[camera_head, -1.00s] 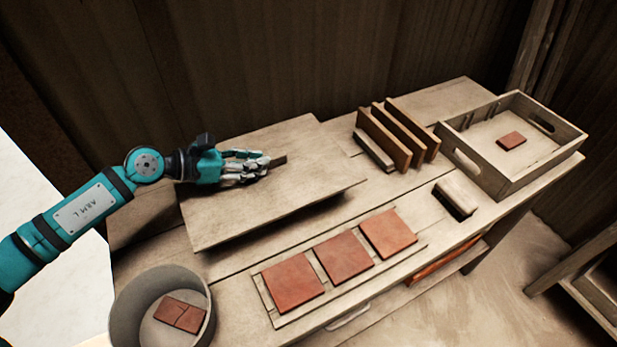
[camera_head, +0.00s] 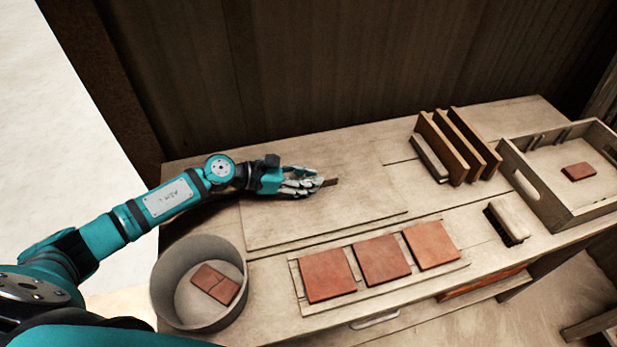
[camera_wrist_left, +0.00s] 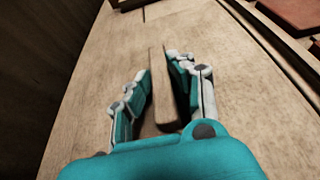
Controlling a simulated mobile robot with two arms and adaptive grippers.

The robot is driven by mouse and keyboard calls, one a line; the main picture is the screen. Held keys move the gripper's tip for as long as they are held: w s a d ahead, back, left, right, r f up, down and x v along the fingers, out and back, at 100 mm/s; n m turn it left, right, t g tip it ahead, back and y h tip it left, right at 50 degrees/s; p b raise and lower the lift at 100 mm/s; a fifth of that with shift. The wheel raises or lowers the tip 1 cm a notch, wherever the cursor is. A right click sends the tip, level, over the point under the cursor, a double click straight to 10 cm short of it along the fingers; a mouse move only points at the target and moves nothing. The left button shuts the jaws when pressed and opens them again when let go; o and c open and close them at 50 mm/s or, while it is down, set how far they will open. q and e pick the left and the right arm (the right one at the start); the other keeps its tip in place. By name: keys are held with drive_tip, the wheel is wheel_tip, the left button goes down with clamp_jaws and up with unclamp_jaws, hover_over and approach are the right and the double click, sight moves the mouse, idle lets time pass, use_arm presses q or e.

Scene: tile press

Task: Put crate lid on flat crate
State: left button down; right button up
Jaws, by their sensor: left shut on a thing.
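The crate lid (camera_head: 345,215) is a flat pale wooden board with a narrow upright handle (camera_wrist_left: 162,95). It lies level, on or just above the left part of the bench; I cannot tell if it touches. My left gripper (camera_head: 315,185) is shut on this handle, and its fingers (camera_wrist_left: 163,90) flank it in the left wrist view. The flat crate (camera_head: 532,192) stands open at the right end of the bench, well apart from the lid, with one small red tile (camera_head: 578,171) inside. My right gripper is not in view.
A round bin (camera_head: 165,292) with red tile pieces is at the front left. Three red tiles (camera_head: 381,260) lie on a board in front of the lid. Upright wooden panels (camera_head: 455,148) and a brush (camera_head: 508,222) stand between lid and crate. A wall closes the back.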

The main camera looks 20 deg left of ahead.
use_arm(q)
drive_tip(key=shift+f, duration=0.1)
drive_tip(key=c, duration=1.1)
unclamp_jaws()
drive_tip(key=shift+c, duration=0.2)
